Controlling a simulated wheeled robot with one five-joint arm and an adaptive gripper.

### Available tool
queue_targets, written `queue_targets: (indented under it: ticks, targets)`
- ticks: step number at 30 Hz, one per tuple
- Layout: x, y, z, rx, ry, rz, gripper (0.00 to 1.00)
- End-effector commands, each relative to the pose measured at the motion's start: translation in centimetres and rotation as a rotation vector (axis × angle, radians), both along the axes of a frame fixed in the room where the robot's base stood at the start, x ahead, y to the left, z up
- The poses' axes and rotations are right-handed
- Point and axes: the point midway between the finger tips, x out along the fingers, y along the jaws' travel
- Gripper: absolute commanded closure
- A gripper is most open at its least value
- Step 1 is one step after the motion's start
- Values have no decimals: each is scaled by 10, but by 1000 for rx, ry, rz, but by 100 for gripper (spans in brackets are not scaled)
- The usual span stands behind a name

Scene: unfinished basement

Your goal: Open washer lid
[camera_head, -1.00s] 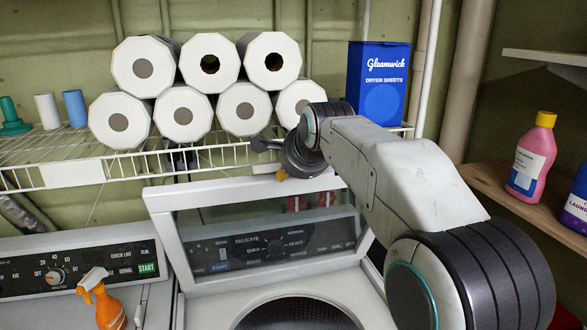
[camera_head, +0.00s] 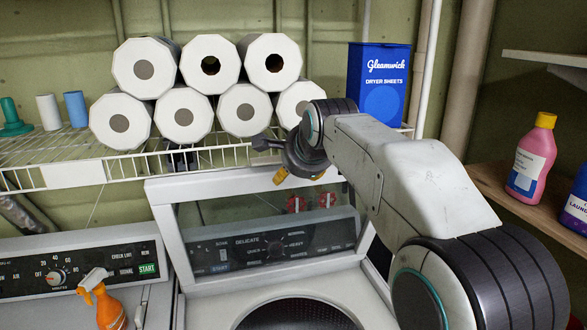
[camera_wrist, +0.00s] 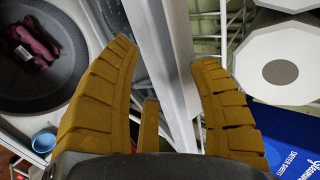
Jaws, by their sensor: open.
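The washer lid (camera_head: 163,222), a white frame with a clear window, stands raised and near upright at the back of the washer (camera_head: 370,300). The round tub opening (camera_head: 298,314) shows below it. My gripper (camera_head: 280,176) is at the lid's top edge, mostly hidden behind my arm; a yellow fingertip shows. In the wrist view my gripper (camera_wrist: 165,52) is open, its yellow fingers apart on either side of the lid's white edge (camera_wrist: 160,40). I cannot tell whether either finger touches it. Dark reddish cloth (camera_wrist: 35,45) lies in the tub.
A wire shelf (camera_head: 73,174) with paper rolls (camera_head: 183,115) and a blue dryer-sheet box (camera_head: 381,60) is close behind the lid. An orange spray bottle (camera_head: 108,308) stands at left. A pink bottle (camera_head: 532,158) is on the right shelf.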

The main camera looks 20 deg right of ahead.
Motion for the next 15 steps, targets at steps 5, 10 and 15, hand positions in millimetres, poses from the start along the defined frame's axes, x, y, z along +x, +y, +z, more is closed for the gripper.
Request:
queue_targets:
  ticks: [5, 10, 15]
  targets:
    - [-22, 0, 19, 0, -6, 0, 44]
    - [-45, 0, 37, 0, -5, 0, 44]
    - [-65, 0, 53, 0, -5, 0, 44]
